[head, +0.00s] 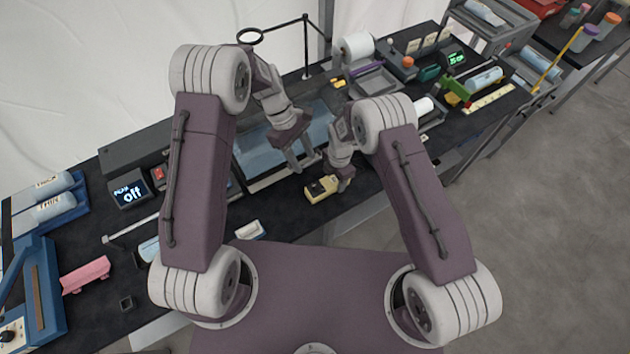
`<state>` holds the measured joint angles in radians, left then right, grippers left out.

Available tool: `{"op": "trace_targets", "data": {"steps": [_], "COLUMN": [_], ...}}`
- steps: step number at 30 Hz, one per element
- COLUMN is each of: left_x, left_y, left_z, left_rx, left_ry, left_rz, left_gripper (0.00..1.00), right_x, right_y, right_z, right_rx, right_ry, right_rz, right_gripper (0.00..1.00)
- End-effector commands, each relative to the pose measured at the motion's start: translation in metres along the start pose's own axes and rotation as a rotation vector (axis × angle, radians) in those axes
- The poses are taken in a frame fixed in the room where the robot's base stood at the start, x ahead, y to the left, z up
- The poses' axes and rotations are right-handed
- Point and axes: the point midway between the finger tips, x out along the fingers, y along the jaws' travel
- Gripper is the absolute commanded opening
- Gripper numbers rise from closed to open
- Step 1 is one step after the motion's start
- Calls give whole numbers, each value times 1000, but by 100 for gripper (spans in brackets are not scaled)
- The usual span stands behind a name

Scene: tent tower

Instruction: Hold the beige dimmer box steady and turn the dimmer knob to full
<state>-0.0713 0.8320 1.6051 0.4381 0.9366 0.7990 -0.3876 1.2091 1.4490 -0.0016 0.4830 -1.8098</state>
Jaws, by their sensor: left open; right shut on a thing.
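The beige dimmer box (321,190) lies on the dark table near its front edge, in the middle of the head view. A small dark spot shows on its top; I cannot tell whether it is the knob or how far it is turned. My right gripper (345,184) is shut on the right end of the box. My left gripper (302,162) is open and empty, just above and to the left of the box, with its fingers pointing down. A display (130,192) at the left reads "Off" under a smaller word.
A blue-grey tray (262,155) lies behind my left gripper. A white roll (356,46), a thin stand with a ring (306,45) and several small items crowd the back. A pink block (86,274) and a white dish (249,231) lie at the left front.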

Motion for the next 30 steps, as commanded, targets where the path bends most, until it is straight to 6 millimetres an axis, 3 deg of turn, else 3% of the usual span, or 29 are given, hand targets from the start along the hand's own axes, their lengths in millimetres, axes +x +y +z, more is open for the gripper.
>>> {"op": "trace_targets", "data": {"steps": [6, 12, 18, 25, 26, 30], "left_x": [53, 93, 109, 110, 110, 110], "left_y": [-2, -1, -1, 0, 0, 0], "left_z": [1, 0, 0, 0, 0, 0], "left_rx": [-2, -2, -1, -2, -2, -2], "left_ry": [-2, -1, 0, 0, 0, 0], "left_rz": [-6, -3, -1, 0, 0, 0], "left_gripper": [46, 46, 46, 46, 40, 1], "right_x": [0, 0, 0, 0, 0, 0], "right_y": [0, 0, 0, 0, 0, 0], "right_z": [0, 0, 0, 0, 0, 0], "right_rx": [0, 0, 0, 0, 0, 0], "right_ry": [0, 0, 0, 0, 0, 0], "right_rz": [0, 0, 0, 0, 0, 0], "right_gripper": [1, 1, 1, 1, 1, 1]}}
